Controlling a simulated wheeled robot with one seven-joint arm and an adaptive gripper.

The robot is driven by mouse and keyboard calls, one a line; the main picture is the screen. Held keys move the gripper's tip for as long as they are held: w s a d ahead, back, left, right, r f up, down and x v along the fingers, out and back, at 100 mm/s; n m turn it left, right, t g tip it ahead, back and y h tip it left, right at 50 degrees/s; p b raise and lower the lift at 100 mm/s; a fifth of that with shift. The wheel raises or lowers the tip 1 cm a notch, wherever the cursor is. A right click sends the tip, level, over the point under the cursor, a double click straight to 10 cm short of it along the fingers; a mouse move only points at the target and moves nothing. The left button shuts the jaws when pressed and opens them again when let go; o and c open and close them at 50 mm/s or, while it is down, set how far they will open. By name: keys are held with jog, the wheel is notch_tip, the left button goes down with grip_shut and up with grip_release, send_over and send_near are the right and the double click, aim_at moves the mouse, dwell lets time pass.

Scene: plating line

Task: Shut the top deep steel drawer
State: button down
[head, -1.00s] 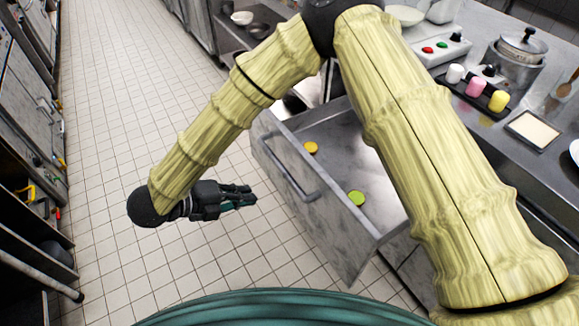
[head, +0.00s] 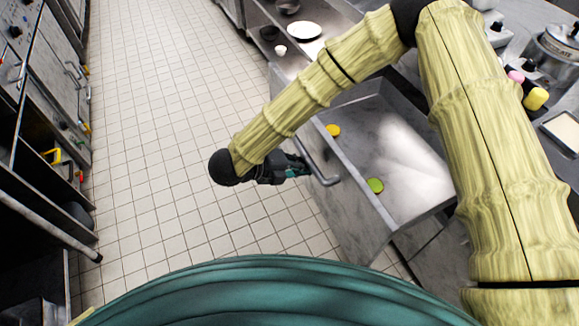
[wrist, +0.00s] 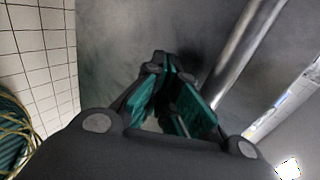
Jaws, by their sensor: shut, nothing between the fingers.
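The top deep steel drawer (head: 347,209) stands pulled out from under the counter, its inside in view. A yellow disc (head: 333,130) and a green disc (head: 375,185) lie in it. Its bar handle (head: 318,168) runs along the front; the bar also crosses the right half of the wrist view (wrist: 250,55). My gripper (head: 303,167) is shut and empty, close to the drawer front beside the handle. In the wrist view its fingertips (wrist: 165,65) point at the grey front, left of the bar. I cannot tell whether they touch it. My arm hides part of the drawer's far end.
The counter at right carries a lidded pot (head: 556,55), a yellow cup (head: 535,98) and a framed pale tray (head: 565,130). Lower shelves behind hold a white plate (head: 304,31). The tiled floor (head: 150,180) left of the drawer is clear. Dark shelving lines the left.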

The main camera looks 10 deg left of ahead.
jog(key=shift+w+d, duration=0.45)
jog(key=shift+d, duration=0.2)
jog(key=w+d+p, duration=0.1)
jog(key=w+d, duration=0.9)
jog(key=d, duration=0.4)
jog(key=w+d+p, duration=0.1)
jog(key=w+d, duration=0.9)
jog(key=d, duration=0.4)
jog(key=shift+w, duration=0.2)
jog(key=shift+r, duration=0.15)
